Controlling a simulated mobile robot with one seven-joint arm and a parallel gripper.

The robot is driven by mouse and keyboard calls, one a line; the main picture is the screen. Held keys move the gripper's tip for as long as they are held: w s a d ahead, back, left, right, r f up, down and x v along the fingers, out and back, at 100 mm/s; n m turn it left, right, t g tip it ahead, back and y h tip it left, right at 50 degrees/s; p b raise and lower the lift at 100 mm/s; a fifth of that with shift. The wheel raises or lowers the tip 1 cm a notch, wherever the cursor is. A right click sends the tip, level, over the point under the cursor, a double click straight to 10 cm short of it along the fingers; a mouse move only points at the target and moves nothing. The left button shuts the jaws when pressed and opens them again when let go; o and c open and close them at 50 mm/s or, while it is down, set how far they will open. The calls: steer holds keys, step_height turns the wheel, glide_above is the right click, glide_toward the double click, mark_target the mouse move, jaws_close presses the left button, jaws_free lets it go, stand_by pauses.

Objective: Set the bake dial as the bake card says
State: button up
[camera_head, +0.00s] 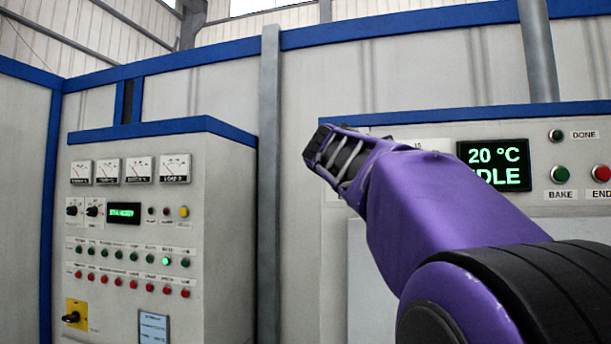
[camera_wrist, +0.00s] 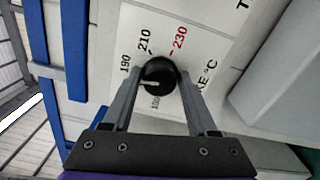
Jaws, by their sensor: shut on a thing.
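The black bake dial (camera_wrist: 158,88) shows in the wrist view on a white scale plate (camera_wrist: 205,62) marked 190, 210, a red 230 and a partly hidden °C label. A smaller number sits below the dial and is hard to read. The dial's white pointer line points left, below the 190 mark. My gripper (camera_wrist: 163,76) is shut on the dial, one finger on each side. In the head view my gripper (camera_head: 318,147) reaches the panel's left part and hides the dial. I cannot make out a card readable as the bake card.
A display (camera_head: 494,165) reads 20 °C and IDLE. Beside it are a green BAKE button (camera_head: 558,174), a red END button (camera_head: 600,173) and a DONE lamp (camera_head: 556,135). A left console (camera_head: 230,230) has meters, knobs, buttons and a small blue-grey notice (camera_head: 153,328), text unreadable.

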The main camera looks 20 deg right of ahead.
steer(key=shift+m+b, duration=0.3)
steer(key=shift+m, duration=0.5)
steer(key=o, duration=1.3)
steer(key=shift+c, duration=0.2)
steer(key=shift+s, duration=0.1)
